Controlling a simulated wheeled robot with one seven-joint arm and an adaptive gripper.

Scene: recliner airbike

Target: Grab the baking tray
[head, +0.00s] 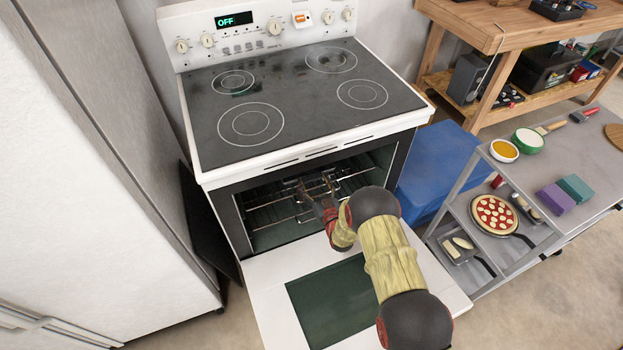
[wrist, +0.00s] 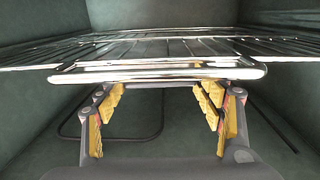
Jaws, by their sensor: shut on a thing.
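The baking tray (wrist: 157,74) is a shiny metal tray seen nearly edge-on in the wrist view. It lies level inside the oven, at the height of the wire rack. My gripper (wrist: 160,90) is at the tray's near rim, with its yellow-padded fingers on the left and right. It is shut on the tray, though the contact itself is partly hidden by the rim. In the head view my gripper (head: 318,193) reaches into the oven, and the tray is hard to make out there.
The oven door (head: 335,300) is folded down below my arm. A wire rack (wrist: 285,47) spans the oven, with oven walls close on both sides. A white fridge (head: 90,170) stands left. A metal cart (head: 590,140) with food and a blue bin (head: 435,160) stand right.

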